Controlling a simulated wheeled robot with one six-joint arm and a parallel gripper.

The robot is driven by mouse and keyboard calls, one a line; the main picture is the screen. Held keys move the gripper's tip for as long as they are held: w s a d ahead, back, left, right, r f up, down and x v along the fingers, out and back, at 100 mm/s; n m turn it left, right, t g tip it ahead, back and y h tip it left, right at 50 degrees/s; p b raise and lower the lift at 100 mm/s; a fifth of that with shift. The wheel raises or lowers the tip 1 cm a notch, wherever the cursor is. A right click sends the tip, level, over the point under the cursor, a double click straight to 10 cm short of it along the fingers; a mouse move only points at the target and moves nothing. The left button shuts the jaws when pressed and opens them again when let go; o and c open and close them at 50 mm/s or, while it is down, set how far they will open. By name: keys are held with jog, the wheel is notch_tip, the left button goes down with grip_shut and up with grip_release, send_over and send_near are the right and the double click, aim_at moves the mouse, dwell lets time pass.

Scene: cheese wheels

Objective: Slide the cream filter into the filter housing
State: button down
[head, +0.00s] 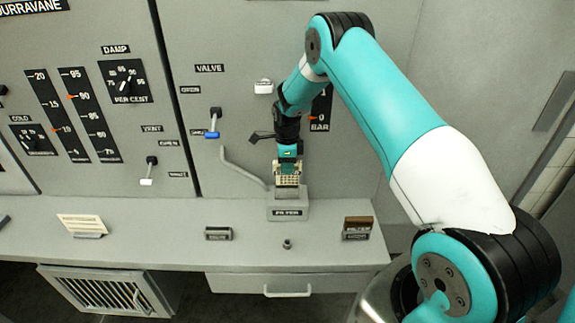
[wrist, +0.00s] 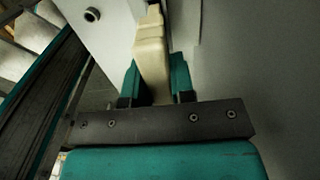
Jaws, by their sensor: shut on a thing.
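The cream filter (head: 287,180) is upright in my gripper (head: 288,163) at the back of the counter. In the wrist view the filter (wrist: 152,62) stands between the two teal fingers of my gripper (wrist: 155,85), which are shut on it. The grey filter housing (head: 288,204), a small box with a dark label plate, is directly below the filter. The filter's lower end is at the housing's dark top opening. I cannot tell how far it is inside, as the wrist view does not clearly show the opening.
A grey pipe (head: 240,170) runs down the panel left of the housing. A blue-handled valve lever (head: 213,123) is higher up on the left.

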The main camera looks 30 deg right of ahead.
aim_at(287, 184)
jog(key=shift+f+b, duration=1.95)
jog(key=shift+f, duration=0.75)
jog(key=c, duration=0.9)
grip_release()
jog(key=shift+r, duration=0.15)
notch_tip(287, 184, up, 7)
jog(key=b, duration=0.3)
jog(key=shift+r, duration=0.15)
